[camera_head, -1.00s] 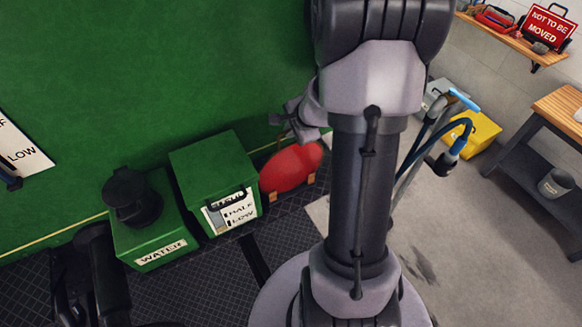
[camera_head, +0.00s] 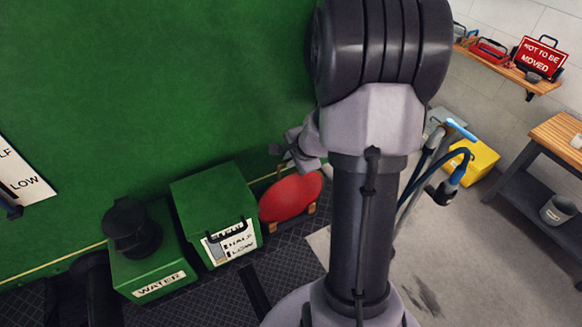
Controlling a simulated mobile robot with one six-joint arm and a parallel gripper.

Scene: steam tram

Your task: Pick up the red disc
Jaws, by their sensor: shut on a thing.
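The red disc (camera_head: 290,199) stands on edge, leaning by the green wall, low in the middle of the head view. Small wooden supports (camera_head: 268,229) show at its lower edge. My gripper (camera_head: 282,160) is just above the disc's upper left edge, with its fingers pointing left and down. It is shut on a thin brownish piece at the top of the disc. The exact contact is small and hard to see. My arm covers the area just right of the disc.
A green box (camera_head: 217,192) with a level label stands left of the disc, beside a green water box (camera_head: 153,268). The green wall (camera_head: 160,80) is close behind.

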